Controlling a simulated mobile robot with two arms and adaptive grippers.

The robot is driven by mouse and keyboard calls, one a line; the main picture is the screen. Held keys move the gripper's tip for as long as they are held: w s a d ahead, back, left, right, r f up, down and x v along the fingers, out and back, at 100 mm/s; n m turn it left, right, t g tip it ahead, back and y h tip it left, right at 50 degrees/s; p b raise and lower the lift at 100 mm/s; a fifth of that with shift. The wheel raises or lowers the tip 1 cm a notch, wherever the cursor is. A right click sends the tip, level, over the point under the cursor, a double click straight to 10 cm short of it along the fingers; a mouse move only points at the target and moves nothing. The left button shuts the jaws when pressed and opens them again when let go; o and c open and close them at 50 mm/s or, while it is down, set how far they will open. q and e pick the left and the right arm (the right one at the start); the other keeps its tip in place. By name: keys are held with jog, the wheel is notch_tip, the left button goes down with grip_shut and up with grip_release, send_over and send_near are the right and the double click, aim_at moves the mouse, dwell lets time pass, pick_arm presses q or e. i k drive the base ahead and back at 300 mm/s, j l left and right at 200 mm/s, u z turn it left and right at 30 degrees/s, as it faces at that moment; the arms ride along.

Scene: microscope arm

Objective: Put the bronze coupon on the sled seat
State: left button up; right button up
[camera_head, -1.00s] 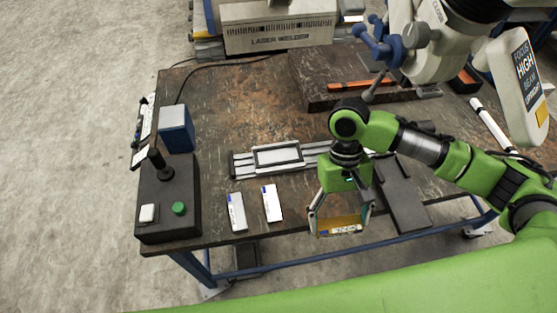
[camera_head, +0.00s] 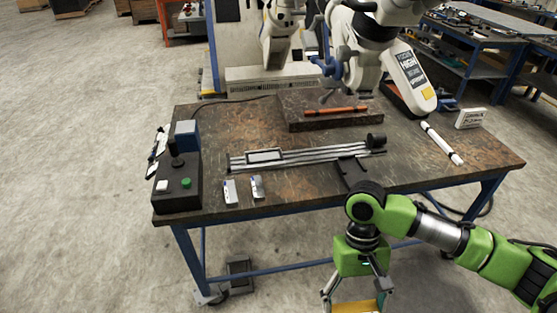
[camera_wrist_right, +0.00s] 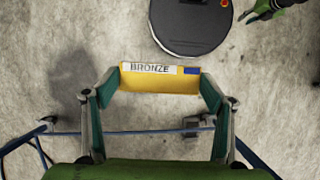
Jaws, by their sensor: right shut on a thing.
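My right gripper (camera_head: 352,308) is low at the bottom of the head view, in front of the table. It is shut on the bronze coupon (camera_head: 366,306), a yellow block cut off by the picture edge. In the right wrist view the bronze coupon (camera_wrist_right: 160,82) shows a white "BRONZE" label and sits between both fingertips, with bare floor below. The sled seat (camera_head: 265,156) is a pale rectangular frame at the left part of the rails on the table, apart from the gripper. It looks empty. My left gripper is not seen in the head view.
Two pale coupons (camera_head: 230,191) lie near the table's front edge. A black control box (camera_head: 177,190) with a green button stands at the left. A dark bracket (camera_head: 352,174) juts forward from the rails. A microscope head (camera_head: 365,50) hangs over the raised slab (camera_head: 330,110).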

aim_at(265, 158)
jog(key=z, duration=1.55)
jog(key=j, duration=0.45)
jog(key=k+j+z, duration=0.15)
jog(key=j, duration=0.7)
jog(key=k+j+z, duration=0.1)
jog(key=j, duration=0.35)
jog(key=k+j+z, duration=0.1)
jog(key=j, duration=0.3)
jog(key=k+j, duration=0.1)
jog(key=j, duration=0.35)
